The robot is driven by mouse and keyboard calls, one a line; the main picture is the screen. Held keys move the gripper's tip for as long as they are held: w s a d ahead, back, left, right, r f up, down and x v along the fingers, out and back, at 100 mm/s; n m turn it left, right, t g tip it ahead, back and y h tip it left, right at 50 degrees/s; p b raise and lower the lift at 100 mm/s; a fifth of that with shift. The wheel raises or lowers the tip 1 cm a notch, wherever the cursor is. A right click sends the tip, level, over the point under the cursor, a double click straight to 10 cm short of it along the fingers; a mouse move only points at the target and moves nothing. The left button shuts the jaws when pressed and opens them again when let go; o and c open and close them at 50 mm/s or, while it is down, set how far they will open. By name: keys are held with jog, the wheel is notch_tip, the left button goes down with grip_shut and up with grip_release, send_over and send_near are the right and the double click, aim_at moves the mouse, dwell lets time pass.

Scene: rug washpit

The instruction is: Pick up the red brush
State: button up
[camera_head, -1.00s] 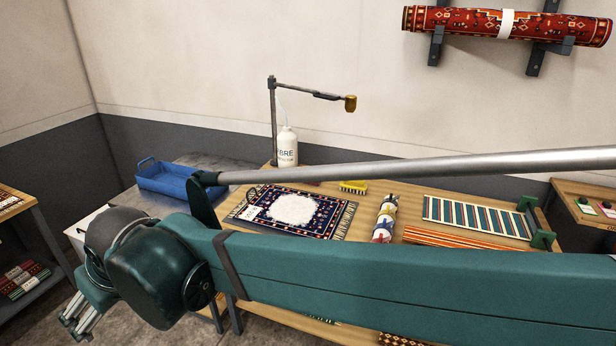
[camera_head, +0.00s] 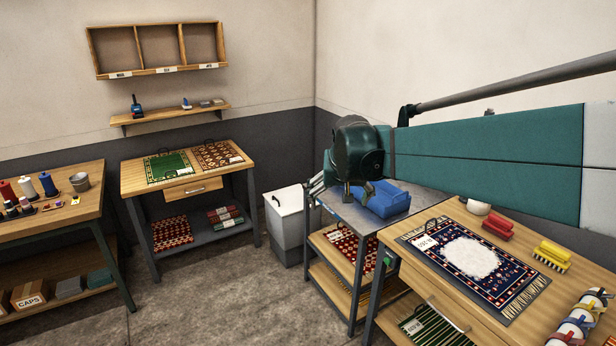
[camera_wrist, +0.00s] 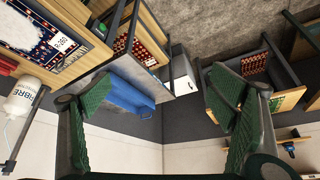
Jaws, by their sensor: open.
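A red brush (camera_head: 498,225) lies on the wooden worktable at the right of the head view, behind the patterned rug and left of a yellow brush. It seems to have a second red part or piece against it; I cannot tell which. A red shape also shows at the left edge of the wrist view (camera_wrist: 7,66), partly cut off. My gripper (camera_head: 318,188) is over the grey side table near the blue tray, well left of the red brush. In the wrist view its green-padded fingers (camera_wrist: 160,95) are wide apart with nothing between them.
The worktable also holds a navy rug (camera_head: 420,262) with white foam, a yellow brush (camera_head: 552,256) and a striped roll (camera_head: 578,322). A blue tray (camera_head: 388,200) stands on the side table. A white bottle (camera_wrist: 24,96) and post show in the wrist view.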

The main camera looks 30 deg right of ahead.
jog(key=w+d+f+m+g+h+p, duration=0.1)
jog(key=d+f+m+p, duration=0.15)
jog(key=d, duration=1.75)
jog(key=w+d+f+m+g+h+p, duration=0.1)
jog(key=d+m+g+p, duration=0.2)
jog(key=d, duration=1.7)
jog(key=s+d+f+m+p, duration=0.1)
jog(key=s+d+f, duration=0.4)
jog(key=d, duration=0.6)
jog(key=s+d+f+m+p, duration=0.2)
jog(key=s+d+f, duration=0.3)
jog(key=s+d, duration=0.3)
jog(key=s+d+f+m+g+p, duration=0.1)
jog(key=s+d+f+m, duration=0.2)
jog(key=d, duration=1.1)
jog(key=s+f, duration=0.2)
jog(key=s, duration=0.1)
jog(key=shift+s+d+f+y+p, duration=0.2)
jog(key=shift+s+y+p, duration=0.1)
jog(key=shift+p, duration=0.1)
jog(key=shift+w+f, duration=0.1)
jog(key=shift+x, duration=1.25)
jog(key=shift+d, duration=0.1)
